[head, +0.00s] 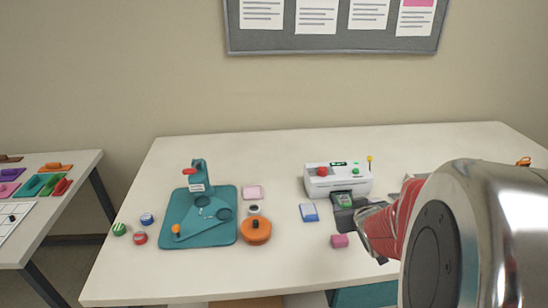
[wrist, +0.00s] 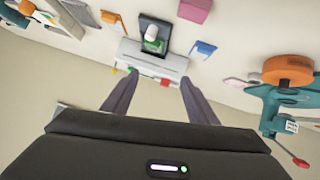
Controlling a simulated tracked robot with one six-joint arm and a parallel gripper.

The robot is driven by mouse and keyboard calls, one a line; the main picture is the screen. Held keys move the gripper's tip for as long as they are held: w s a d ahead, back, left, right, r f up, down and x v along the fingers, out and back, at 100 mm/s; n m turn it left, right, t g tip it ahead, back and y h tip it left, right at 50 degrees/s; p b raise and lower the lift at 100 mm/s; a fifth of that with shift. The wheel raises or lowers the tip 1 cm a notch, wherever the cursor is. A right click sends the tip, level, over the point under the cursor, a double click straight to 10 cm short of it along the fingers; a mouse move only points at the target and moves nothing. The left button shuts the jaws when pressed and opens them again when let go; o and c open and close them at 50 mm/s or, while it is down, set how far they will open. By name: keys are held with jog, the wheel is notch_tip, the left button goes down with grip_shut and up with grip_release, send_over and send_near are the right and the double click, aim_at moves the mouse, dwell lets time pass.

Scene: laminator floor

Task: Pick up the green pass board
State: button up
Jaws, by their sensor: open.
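A small green board (head: 344,200) with a pale patch, apparently the green pass board, lies on the dark tray at the front of the white laminator (head: 322,184). In the wrist view the green piece (wrist: 153,46) shows on the dark tray (wrist: 154,21), with a whitish part on it, beyond the laminator body (wrist: 150,60). My gripper (head: 372,228) is just right of and in front of the tray in the head view, partly hidden by my arm. In the wrist view its two fingers (wrist: 158,85) are spread, with nothing between them.
A pink block (head: 339,241) and a blue-and-white pad (head: 309,212) lie near the tray. A teal press (head: 208,238) and an orange round container (head: 255,232) stand further left. A side table (head: 62,210) holds coloured pieces. The table's back left is clear.

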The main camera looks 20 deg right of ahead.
jog(key=shift+s+d+f+m+t+y, duration=0.1)
jog(key=shift+s+d+f+t+y, duration=0.25)
jog(key=shift+d+f, duration=0.6)
jog(key=shift+s+d+f+m+t+y, duration=0.1)
jog(key=shift+s+d+f+t, duration=0.6)
jog(key=shift+f, duration=0.35)
jog(key=shift+s+d+f+m+t+y, duration=0.1)
jog(key=shift+s+d+f+t+y, duration=0.2)
jog(key=shift+d+f, duration=0.65)
send_near(349, 206)
jog(key=shift+x, duration=1.85)
jog(key=shift+w, duration=0.1)
jog(key=shift+x, duration=2.5)
jog(key=c, duration=0.9)
